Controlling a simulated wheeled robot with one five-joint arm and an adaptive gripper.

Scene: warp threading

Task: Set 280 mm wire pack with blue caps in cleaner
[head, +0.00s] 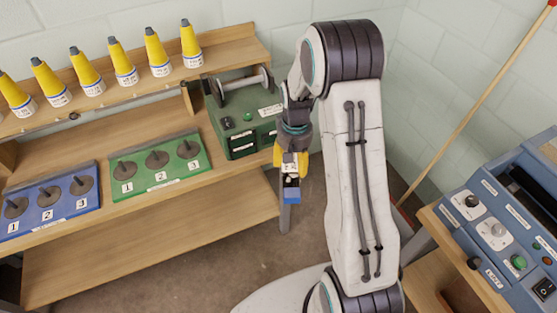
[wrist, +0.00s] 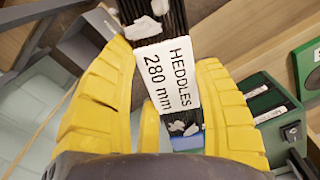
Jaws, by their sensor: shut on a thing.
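My gripper (head: 291,160) has yellow fingers and is shut on a dark wire pack (head: 291,182), held in the air right of the wooden bench. The pack hangs roughly upright with a blue cap (head: 291,196) at its lower end. In the wrist view, the pack (wrist: 177,18) runs between the yellow fingers (wrist: 165,85), and its white label (wrist: 168,75) reads "HEDDLES 280 mm". Its other end is out of that view. A blue machine (head: 478,197), which may be the cleaner, stands at the right with knobs, a green button and a dark slot. Its labels are too small to read.
A green machine (head: 240,125) with a metal spool stands on the bench near my gripper. Yellow cones (head: 155,50) line the shelf. A blue numbered board (head: 50,207) and a green one (head: 155,165) lie on the bench. A broom handle (head: 470,110) leans against the wall.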

